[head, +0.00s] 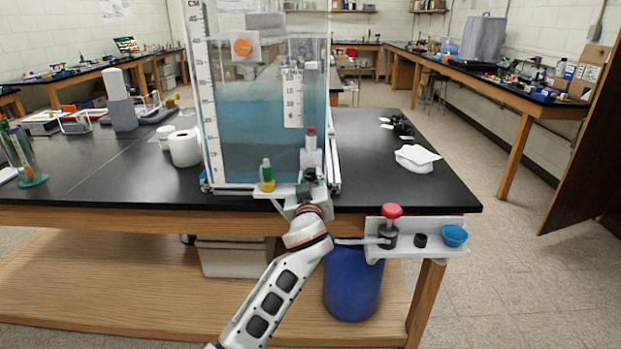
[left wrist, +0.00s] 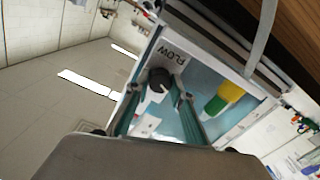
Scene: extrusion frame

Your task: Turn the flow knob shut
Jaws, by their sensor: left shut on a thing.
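The flow knob (left wrist: 158,80) is a black round knob on a white panel labelled FLOW (left wrist: 172,54) in the left wrist view. My left gripper (head: 309,194) is at the front of the clear water tank (head: 258,120) in the head view. In the left wrist view the fingers of my left gripper (left wrist: 160,92) stand on both sides of the knob and are shut on it. In the head view the knob is mostly hidden by the gripper. I cannot read the knob's angle. My right gripper is not in view.
A green and yellow fitting (head: 266,174) stands just left of the gripper. A red-topped part (head: 311,140) is above it. A side shelf (head: 430,238) holds a red knob (head: 391,211) and a blue cup (head: 454,236). A blue barrel (head: 352,285) stands under the bench.

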